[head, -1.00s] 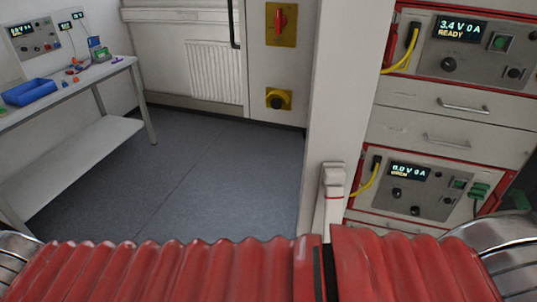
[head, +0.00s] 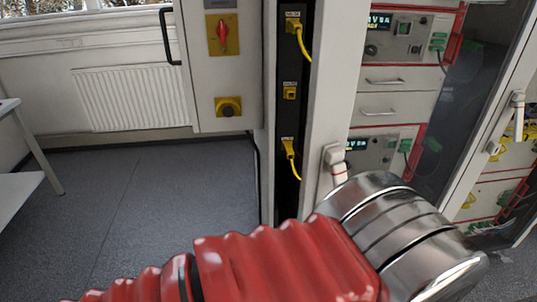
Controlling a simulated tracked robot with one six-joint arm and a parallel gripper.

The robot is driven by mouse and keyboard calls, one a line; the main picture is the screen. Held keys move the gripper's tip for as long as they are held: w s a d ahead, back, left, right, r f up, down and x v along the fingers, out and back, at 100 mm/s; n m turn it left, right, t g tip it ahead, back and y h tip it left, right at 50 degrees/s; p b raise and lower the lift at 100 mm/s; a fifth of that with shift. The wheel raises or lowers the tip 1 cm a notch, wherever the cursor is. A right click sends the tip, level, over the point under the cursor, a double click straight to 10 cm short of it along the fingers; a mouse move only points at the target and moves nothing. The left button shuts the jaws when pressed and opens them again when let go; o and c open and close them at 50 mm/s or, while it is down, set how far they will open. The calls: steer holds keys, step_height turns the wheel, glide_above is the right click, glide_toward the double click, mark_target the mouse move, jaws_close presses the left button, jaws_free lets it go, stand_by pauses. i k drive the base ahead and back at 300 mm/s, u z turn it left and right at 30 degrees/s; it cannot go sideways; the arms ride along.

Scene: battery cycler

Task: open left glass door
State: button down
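A white upright frame (head: 343,95) with a pale lever handle (head: 334,160) stands right of centre, beside the racks of instruments. It may belong to the left glass door, but I cannot tell for sure, nor how far it is open. Another white frame (head: 508,85) with a pale handle (head: 518,115) slants at the right edge. A dark, glassy area (head: 465,115) shows between the two. My red ribbed arm cover and its metal joint fill the lower part and hide what is behind them. My gripper is out of the picture.
A panel (head: 226,75) with a red switch and a black bar handle (head: 168,35) stands at centre left. A black strip (head: 290,130) has yellow plugs. A white table (head: 15,150) is at the left. The grey floor (head: 150,205) at left is clear.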

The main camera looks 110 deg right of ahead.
mark_target(341, 29)
steer(key=i, duration=0.6)
steer(key=z, duration=3.35)
steer(key=i, duration=0.85)
steer(key=u, duration=0.1)
